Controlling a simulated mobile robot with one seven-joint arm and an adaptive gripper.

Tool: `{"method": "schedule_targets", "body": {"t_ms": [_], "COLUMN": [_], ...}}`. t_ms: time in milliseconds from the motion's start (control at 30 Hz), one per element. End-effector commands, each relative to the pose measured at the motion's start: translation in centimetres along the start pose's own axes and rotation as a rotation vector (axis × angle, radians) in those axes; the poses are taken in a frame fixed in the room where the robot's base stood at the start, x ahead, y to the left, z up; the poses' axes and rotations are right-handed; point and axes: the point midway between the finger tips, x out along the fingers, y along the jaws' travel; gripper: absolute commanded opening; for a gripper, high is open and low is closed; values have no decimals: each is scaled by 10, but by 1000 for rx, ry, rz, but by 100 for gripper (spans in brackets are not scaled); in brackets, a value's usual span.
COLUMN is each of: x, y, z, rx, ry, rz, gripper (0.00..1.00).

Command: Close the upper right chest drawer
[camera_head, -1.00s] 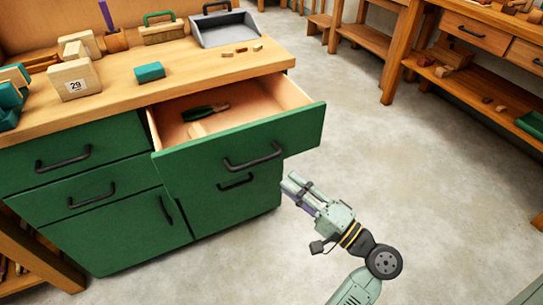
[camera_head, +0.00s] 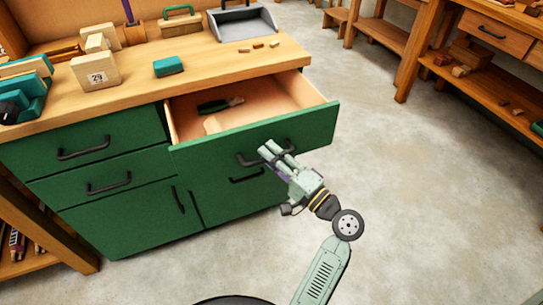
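The upper right chest drawer (camera_head: 313,126) is pulled well out of the green chest (camera_head: 137,220). Its front is green with a dark bar handle (camera_head: 249,160), partly covered by my gripper.
The wooden top (camera_head: 215,68) carries a calendar block (camera_head: 96,74), a teal block (camera_head: 168,66) and a grey tray (camera_head: 243,24). A wooden workbench (camera_head: 470,75) stands at the right. The floor (camera_head: 420,200) between is clear.

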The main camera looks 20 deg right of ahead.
Motion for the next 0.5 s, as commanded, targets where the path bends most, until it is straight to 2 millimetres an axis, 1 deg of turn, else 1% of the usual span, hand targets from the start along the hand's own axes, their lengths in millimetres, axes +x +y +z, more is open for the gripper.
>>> {"method": "schedule_targets", "body": {"t_ms": [100,500], "x": [0,0], "y": [0,0], "z": [0,0], "rx": [0,0], "ry": [0,0], "rz": [0,0], "gripper": [31,4]}}
